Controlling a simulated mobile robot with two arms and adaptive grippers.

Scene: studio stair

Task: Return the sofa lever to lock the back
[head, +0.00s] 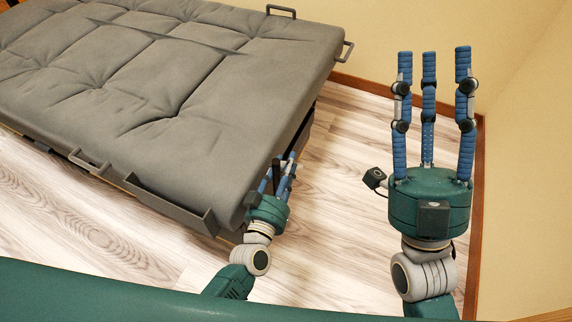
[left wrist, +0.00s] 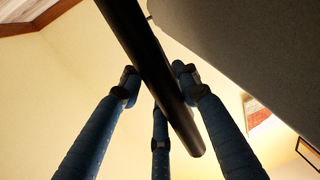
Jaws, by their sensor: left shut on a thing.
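The grey sofa (head: 165,85) is laid out flat like a bed in the head view. The sofa lever (left wrist: 152,72), a black round bar, crosses the left wrist view from the top to right of centre; a short dark part of the lever (head: 277,172) shows at the sofa's near right corner in the head view. My left gripper (head: 281,172) is shut on the lever, with its blue fingers around the bar; the exact finger contact is partly hidden. My right gripper (head: 430,65) is open and empty, fingers pointing up, to the right of the sofa.
Grey handles stick out from the sofa's edges, one at the near left side (head: 88,163) and one at the far right corner (head: 344,51). The wood floor (head: 340,170) is clear between the sofa and the yellow wall (head: 400,25) with its brown skirting board.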

